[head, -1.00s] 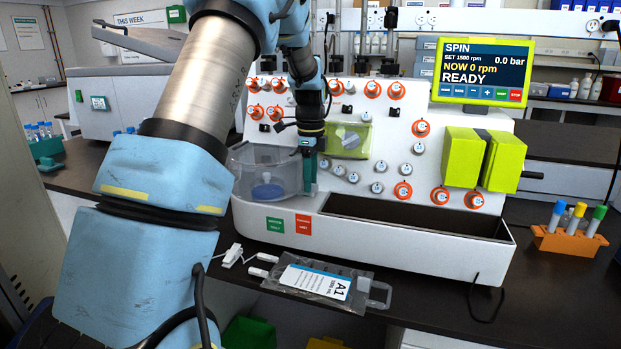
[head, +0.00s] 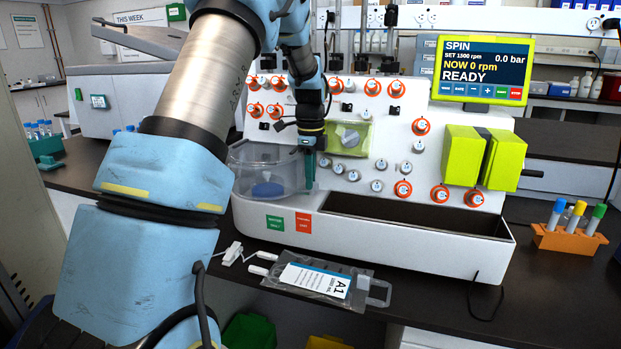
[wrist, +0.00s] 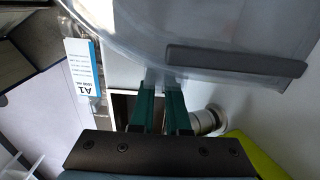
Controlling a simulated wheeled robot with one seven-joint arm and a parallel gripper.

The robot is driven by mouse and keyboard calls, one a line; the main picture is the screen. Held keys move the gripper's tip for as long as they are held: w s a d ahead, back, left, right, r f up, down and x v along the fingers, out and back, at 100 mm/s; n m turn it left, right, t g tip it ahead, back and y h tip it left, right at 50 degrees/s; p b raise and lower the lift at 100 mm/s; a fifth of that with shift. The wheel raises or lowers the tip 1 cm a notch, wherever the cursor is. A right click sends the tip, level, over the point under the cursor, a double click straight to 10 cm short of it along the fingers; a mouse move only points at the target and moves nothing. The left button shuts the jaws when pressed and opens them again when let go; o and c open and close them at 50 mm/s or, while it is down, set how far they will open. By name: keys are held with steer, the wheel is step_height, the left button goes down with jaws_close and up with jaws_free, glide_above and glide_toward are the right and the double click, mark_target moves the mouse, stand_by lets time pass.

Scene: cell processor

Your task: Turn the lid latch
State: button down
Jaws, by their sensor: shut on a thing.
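The clear round chamber with its see-through lid (head: 265,168) is at the left of the white machine (head: 440,225). My gripper (head: 309,180) points down at the right edge of this chamber, its green fingers upright. In the wrist view the two green fingers (wrist: 163,90) close in at the rim of the clear lid (wrist: 135,45). They are shut on a small piece at that rim, the lid latch, which the fingers mostly hide. A grey bar (wrist: 235,62) lies along the lid beside them. The turn of the latch cannot be made out.
Knobs (head: 371,87) and a yellow-green housing (head: 465,157) stand on the machine right of my gripper. An open trough (head: 415,215) lies in front. A labelled A1 bag (head: 318,282) lies on the dark bench. An orange tube rack (head: 570,240) stands at right.

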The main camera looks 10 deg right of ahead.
steer(key=n+p, duration=0.1)
steer(key=n, duration=0.3)
steer(key=shift+s+n, duration=0.1)
steer(key=shift+n, duration=0.2)
steer(key=c, duration=0.9)
jaws_free()
step_height(320, 180, up, 11)
steer(key=b, duration=0.1)
steer(key=shift+f, duration=0.1)
steer(key=shift+c, duration=0.3)
